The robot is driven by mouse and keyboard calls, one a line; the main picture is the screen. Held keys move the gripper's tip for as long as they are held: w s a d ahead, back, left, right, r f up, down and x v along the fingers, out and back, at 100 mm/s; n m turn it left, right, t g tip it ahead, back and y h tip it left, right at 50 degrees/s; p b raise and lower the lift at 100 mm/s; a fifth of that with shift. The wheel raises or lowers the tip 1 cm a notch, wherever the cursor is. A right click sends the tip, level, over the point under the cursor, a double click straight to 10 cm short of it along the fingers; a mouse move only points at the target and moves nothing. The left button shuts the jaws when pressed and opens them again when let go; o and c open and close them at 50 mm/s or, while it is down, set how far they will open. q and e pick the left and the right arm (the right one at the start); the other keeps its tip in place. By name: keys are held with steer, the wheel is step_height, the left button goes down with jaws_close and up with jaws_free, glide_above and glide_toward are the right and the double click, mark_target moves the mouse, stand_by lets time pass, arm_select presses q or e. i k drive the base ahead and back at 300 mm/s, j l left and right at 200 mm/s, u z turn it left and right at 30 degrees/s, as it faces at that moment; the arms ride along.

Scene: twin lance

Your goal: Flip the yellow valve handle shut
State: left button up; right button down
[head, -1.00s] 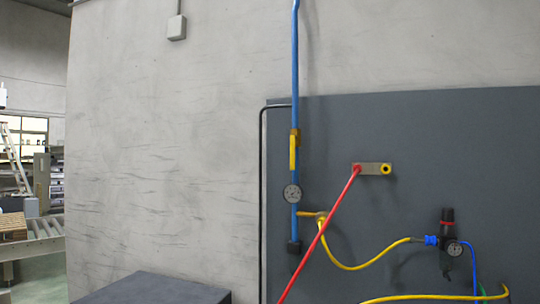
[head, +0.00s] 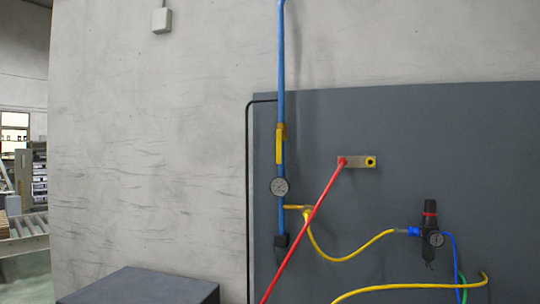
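The yellow valve handle (head: 279,148) is on the vertical blue pipe (head: 281,60) at the left part of the dark wall panel. The handle points down, in line with the pipe. A round pressure gauge (head: 279,187) sits on the pipe below it. Neither of my grippers shows in the head view, so nothing is seen touching the handle.
A yellow hose (head: 345,258) runs to a regulator (head: 430,228). A dark box top (head: 140,288) stands at the lower left. The bare wall (head: 150,150) is clear.

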mark_target(279, 132)
steer(key=i+j, duration=0.2)
steer(key=j, duration=0.2)
steer(key=i+j, duration=0.15)
steer(key=j, duration=0.2)
steer(key=i+j, duration=0.2)
steer(key=j, duration=0.2)
steer(key=i+j, duration=0.15)
steer(key=j, duration=0.2)
steer(key=i+j, duration=0.2)
steer(key=j, duration=0.2)
steer(key=i+j, duration=0.2)
steer(key=j, duration=0.2)
steer(key=i+j, duration=0.15)
steer(key=j, duration=0.2)
steer(key=u, duration=0.05)
